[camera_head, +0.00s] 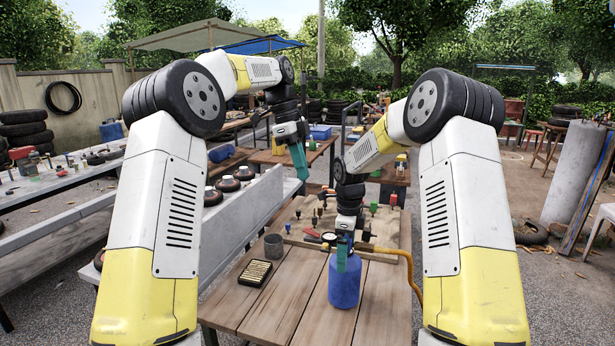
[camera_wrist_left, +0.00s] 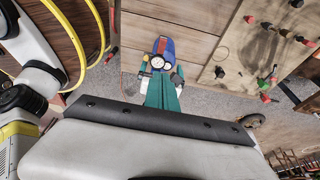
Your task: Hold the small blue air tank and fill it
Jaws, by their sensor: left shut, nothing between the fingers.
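The small blue air tank (camera_head: 344,290) stands upright on the wooden table (camera_head: 300,290) in the head view. My right gripper (camera_head: 342,258) points down at the tank's top, its teal fingers overlapping the neck; whether they grip it is unclear. A yellow hose (camera_head: 408,268) runs from behind the tank over the table's right side. My left gripper (camera_head: 301,172) is shut and empty, raised beyond the table's far left edge. Its teal fingers show together in the left wrist view (camera_wrist_left: 162,92). Beyond their tips is a blue object with round white gauges (camera_wrist_left: 163,50).
A grey bench (camera_head: 245,205) flanks the table's left. The table's front left is clear.

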